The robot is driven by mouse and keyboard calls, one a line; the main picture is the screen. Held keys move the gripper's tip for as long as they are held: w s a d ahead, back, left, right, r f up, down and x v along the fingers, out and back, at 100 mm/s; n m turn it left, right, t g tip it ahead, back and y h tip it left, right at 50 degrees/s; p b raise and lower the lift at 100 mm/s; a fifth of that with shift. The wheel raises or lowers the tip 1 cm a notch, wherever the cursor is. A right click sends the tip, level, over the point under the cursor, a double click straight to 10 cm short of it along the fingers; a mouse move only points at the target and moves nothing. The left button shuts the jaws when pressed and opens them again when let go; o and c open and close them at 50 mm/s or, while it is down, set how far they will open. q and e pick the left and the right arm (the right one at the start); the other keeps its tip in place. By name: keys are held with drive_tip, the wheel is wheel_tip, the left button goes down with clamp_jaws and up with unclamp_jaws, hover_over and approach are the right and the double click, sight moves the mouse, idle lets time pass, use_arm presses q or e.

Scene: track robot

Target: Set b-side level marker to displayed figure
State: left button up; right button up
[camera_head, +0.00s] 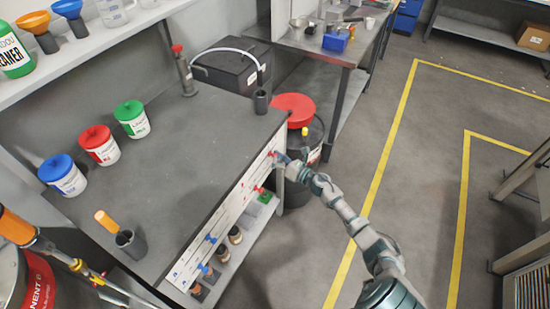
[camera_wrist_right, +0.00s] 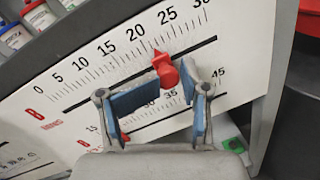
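The white scale panel (camera_head: 225,212) is on the front of the grey bench. In the wrist view its upper scale (camera_wrist_right: 100,82) is labelled with a red B and numbered 0 to 30. The red marker (camera_wrist_right: 166,72) sits on this scale's slot, its pointer a little past 20. My right gripper (camera_head: 279,160) is at the panel's far end. In the wrist view the right gripper (camera_wrist_right: 165,98) is open, its blue-padded fingers either side of the marker's knob, with no clear contact. A second red marker (camera_wrist_right: 124,137) is partly hidden behind the left finger. My left gripper is not in view.
Blue markers (camera_head: 211,239) sit on the panel's near part. A shelf (camera_head: 240,250) with small jars runs below it. A red-lidded bin (camera_head: 294,108) stands close beyond my right gripper. Lidded tubs (camera_head: 101,145) stand on the bench.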

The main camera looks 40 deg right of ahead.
drive_tip(key=v, duration=1.2)
drive_tip(key=shift+o, duration=0.2)
drive_tip(key=shift+f, duration=0.1)
